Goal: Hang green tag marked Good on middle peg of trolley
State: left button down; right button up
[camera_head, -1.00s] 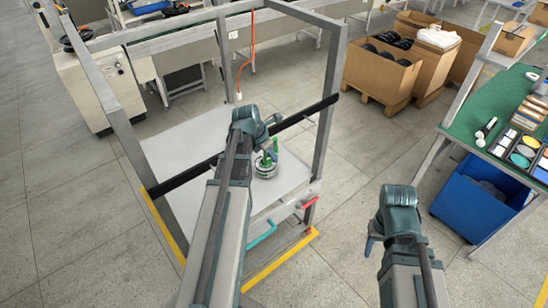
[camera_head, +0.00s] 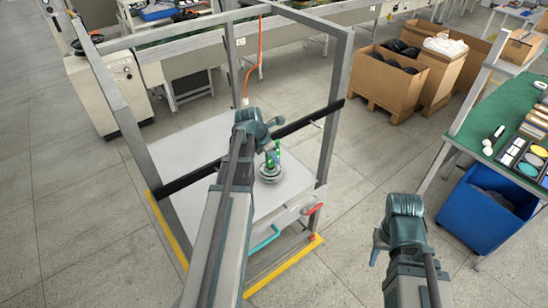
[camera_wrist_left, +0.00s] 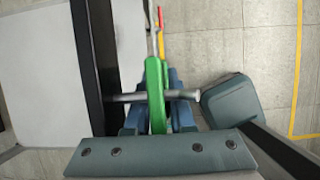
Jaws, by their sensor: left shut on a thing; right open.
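The trolley (camera_head: 180,143) has a grey frame, a pale deck and a black bar (camera_head: 190,178) across it; the bar also shows in the left wrist view (camera_wrist_left: 86,50). My left gripper (camera_wrist_left: 156,118) is shut on the green tag (camera_wrist_left: 154,74), at the bar. A grey metal peg (camera_wrist_left: 185,94) sticks out from the bar and crosses the tag between the fingers. I cannot tell whether it passes through a hole in the tag. The tag's marking cannot be read. In the head view the tag (camera_head: 273,158) shows beside my left gripper. My right gripper (camera_head: 376,247) is open and empty, over the floor.
A round metal part (camera_head: 270,174) sits on the trolley deck below the tag. Another peg (camera_head: 317,124) shows on the bar's right part. A green-topped table (camera_head: 480,130) and a blue bin (camera_head: 485,207) stand at the right. The floor between is clear.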

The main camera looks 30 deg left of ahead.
pick_arm(q)
jog(key=shift+s+a+f, duration=0.1)
jog(key=shift+s+f, duration=0.1)
jog(key=c, duration=0.7)
grip_release()
jog(key=shift+a+r+p, duration=0.15)
jog(key=shift+r+p, duration=0.2)
jog(key=shift+p, duration=0.15)
jog(key=p+v, duration=0.8)
jog(key=v, duration=0.1)
jog(key=p+v, duration=0.4)
jog(key=shift+d+r, duration=0.25)
